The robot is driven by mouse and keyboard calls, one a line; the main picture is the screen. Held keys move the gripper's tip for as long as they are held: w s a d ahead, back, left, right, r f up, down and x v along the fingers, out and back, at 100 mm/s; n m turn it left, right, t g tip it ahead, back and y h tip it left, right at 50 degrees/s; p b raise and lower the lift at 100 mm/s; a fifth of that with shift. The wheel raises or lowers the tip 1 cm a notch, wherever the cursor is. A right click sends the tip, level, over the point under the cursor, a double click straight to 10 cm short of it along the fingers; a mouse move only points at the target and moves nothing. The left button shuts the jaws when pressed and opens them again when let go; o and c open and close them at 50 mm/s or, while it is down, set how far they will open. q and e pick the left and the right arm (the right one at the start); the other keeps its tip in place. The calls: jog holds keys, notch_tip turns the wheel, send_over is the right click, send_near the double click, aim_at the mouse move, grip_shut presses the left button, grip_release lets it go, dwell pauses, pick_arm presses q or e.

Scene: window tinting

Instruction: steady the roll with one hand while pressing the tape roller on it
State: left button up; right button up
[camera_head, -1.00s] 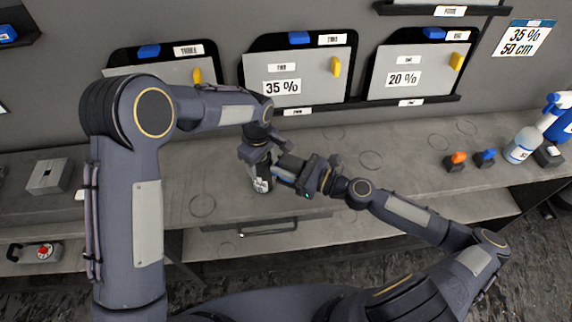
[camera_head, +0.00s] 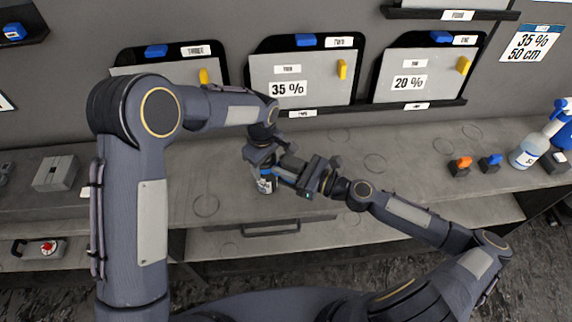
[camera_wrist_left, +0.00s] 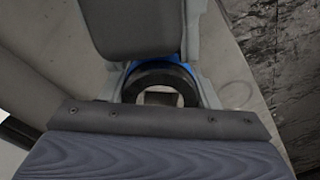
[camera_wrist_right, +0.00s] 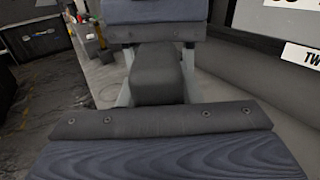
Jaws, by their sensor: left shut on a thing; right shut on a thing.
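The roll (camera_head: 265,185) stands upright on the grey bench, a small cylinder with a printed white and dark side. My left gripper (camera_head: 259,165) is shut around its upper part from above. In the left wrist view a black ring (camera_wrist_left: 160,73), seemingly the roll's top end, shows between the fingers with a blue edge behind it. My right gripper (camera_head: 289,174) is shut on a blue and dark tool, seemingly the tape roller (camera_head: 284,176), right beside the roll. Whether the two touch is hidden. In the right wrist view my gripper's own parts hide the tool.
Boards with grey film sheets (camera_head: 300,72) stand along the back wall. Small orange (camera_head: 462,162) and blue (camera_head: 490,160) items and a spray bottle (camera_head: 528,150) stand at the right. A grey block (camera_head: 55,174) sits at the left.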

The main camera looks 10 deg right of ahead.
jog(key=v, duration=0.6)
dwell(0.4)
pick_arm(q)
jog(key=o, duration=1.7)
jog(key=shift+r, duration=0.15)
jog(key=shift+r, duration=2.85)
notch_tip(320, 180, up, 6)
